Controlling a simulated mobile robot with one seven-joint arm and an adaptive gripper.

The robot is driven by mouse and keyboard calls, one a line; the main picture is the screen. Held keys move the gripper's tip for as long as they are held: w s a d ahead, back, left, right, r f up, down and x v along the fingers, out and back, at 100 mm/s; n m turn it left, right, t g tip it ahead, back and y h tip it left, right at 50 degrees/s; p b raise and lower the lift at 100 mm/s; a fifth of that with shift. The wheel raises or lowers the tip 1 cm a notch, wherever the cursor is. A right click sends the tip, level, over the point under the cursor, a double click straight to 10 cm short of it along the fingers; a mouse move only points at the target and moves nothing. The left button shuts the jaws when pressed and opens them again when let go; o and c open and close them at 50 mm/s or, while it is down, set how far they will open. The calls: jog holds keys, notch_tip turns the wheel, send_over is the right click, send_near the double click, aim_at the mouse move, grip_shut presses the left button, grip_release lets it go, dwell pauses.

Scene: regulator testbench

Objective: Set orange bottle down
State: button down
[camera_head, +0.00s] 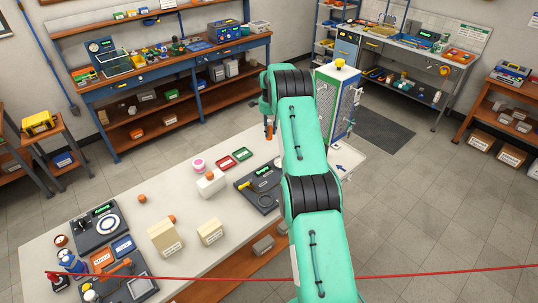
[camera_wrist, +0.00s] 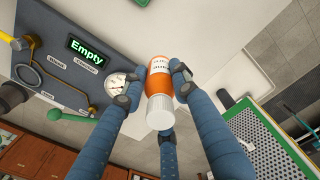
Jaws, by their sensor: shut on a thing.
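The orange bottle (camera_wrist: 159,82) has a white cap (camera_wrist: 160,112) and a printed white label. In the wrist view my gripper (camera_wrist: 154,87) has its blue fingers closed around it, with the cap toward the camera. A bit of orange shows below my arm in the head view (camera_head: 269,131), above the far end of the white table (camera_head: 140,205). Behind the bottle lie bare white tabletop and the edge of a dark test board (camera_wrist: 75,20). I cannot tell how high the bottle is above the table.
A green-edged perforated cabinet (camera_wrist: 265,140) stands at the right. Red (camera_head: 223,162) and green (camera_head: 242,154) trays and white boxes (camera_head: 211,183) stand on the table.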

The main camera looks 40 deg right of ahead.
aim_at(269, 139)
jog(key=shift+a+f, duration=0.1)
jog(key=shift+f, duration=0.15)
jog(key=shift+f, duration=3)
jog(key=shift+f, duration=1.9)
jog(key=shift+f, duration=0.2)
jog(key=c, duration=1.4)
grip_release()
jog(key=shift+o, duration=0.2)
jog(key=shift+r, duration=0.1)
